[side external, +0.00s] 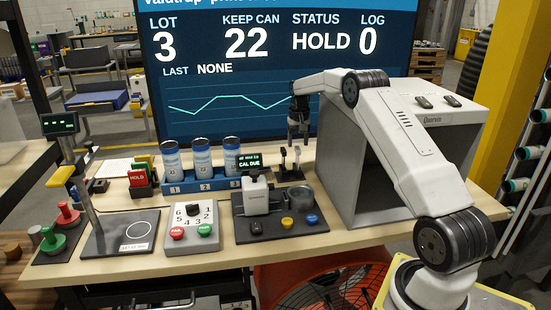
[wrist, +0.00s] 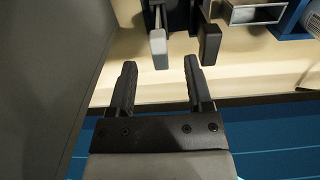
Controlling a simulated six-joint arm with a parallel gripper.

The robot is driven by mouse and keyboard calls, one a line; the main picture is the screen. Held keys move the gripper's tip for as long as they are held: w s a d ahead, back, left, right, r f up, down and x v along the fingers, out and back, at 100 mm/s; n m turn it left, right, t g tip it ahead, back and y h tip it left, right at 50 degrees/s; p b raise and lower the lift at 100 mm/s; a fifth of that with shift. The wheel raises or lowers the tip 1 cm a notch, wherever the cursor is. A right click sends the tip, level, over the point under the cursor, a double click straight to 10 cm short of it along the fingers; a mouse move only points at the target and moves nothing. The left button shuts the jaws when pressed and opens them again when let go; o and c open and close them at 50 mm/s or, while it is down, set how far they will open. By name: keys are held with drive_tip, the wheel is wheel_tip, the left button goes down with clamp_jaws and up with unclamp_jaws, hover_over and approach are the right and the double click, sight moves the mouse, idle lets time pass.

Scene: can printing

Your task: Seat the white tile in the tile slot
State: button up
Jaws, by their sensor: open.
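My gripper (side external: 298,128) hangs at the back right of the bench, above two small upright pieces. In the wrist view my gripper (wrist: 160,72) is open, with nothing between its fingers. A pale grey-white upright piece (wrist: 158,48), which looks like the white tile, stands just beyond the fingertips, roughly in line with the gap. A dark upright piece (wrist: 209,45) stands to its right. I cannot clearly make out the tile slot; a grey device (side external: 256,198) reads "CAL DUE".
A large grey box-shaped housing (side external: 360,160) stands close to the right of my gripper. Three cans (side external: 202,158) stand in a blue rack to the left. A button box (side external: 192,226) and yellow and blue buttons (side external: 287,222) are at the front. A big screen stands behind.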

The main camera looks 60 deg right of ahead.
sight(298, 148)
drive_tip(key=shift+f, duration=2.15)
clamp_jaws()
